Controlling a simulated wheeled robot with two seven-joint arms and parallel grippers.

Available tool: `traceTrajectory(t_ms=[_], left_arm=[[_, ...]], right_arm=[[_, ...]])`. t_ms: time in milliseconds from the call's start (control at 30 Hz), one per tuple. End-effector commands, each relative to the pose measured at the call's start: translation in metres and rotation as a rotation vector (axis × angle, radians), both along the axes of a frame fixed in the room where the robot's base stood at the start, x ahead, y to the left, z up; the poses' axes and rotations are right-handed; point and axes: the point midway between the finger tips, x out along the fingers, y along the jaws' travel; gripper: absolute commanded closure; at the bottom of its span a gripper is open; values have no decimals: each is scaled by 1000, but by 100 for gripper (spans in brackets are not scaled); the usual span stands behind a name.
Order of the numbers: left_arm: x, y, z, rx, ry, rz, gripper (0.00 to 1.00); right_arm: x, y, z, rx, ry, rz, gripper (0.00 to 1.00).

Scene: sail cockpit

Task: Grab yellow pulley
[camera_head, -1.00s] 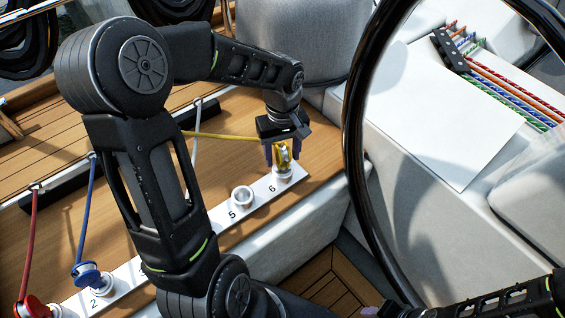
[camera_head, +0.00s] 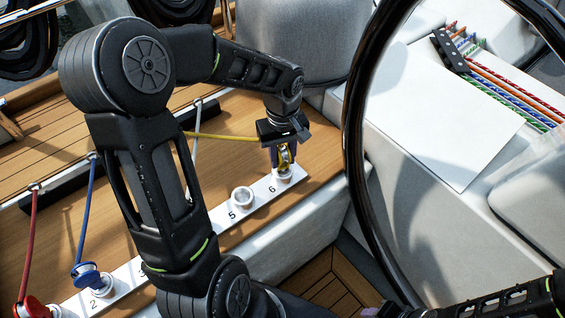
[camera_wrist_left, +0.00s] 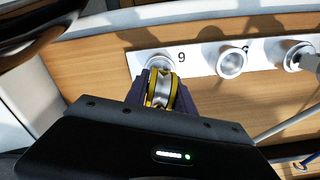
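The yellow pulley (camera_head: 284,158) sits at post 6, at the right end of the white numbered strip (camera_head: 262,196). A yellow rope (camera_head: 225,137) runs to it from the left. My left gripper (camera_head: 284,154) reaches down over it, with its purple fingers close against both sides. In the left wrist view the pulley (camera_wrist_left: 161,90), with yellow rims and a silvery wheel, stands between the fingers (camera_wrist_left: 162,95), no clear gap showing. My right gripper (camera_head: 371,312) shows only as a purple tip at the bottom edge.
Empty post 5 (camera_head: 243,197) is beside it. Blue (camera_head: 90,275) and red (camera_head: 35,306) pulleys with ropes stand at the strip's lower left. The black steering wheel (camera_head: 352,130) rises just right of my left gripper. A grey drum (camera_head: 305,40) stands behind.

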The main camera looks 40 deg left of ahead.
Motion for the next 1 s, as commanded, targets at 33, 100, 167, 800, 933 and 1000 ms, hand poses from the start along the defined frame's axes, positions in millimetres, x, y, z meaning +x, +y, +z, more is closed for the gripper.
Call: traceTrajectory(t_ms=[33,100,167,800,933,1000], left_arm=[[0,0,0,0,0,0,75],[0,0,0,0,0,0,81],[0,0,0,0,0,0,86],[0,0,0,0,-1,0,100],[0,0,1,0,-1,0,100],[1,0,4,1,-2,0,100]], right_arm=[[0,0,0,0,0,0,64],[0,0,0,0,0,0,64],[0,0,0,0,0,0,64],[0,0,0,0,0,0,64],[0,0,0,0,0,0,64],[0,0,1,0,0,0,64]])
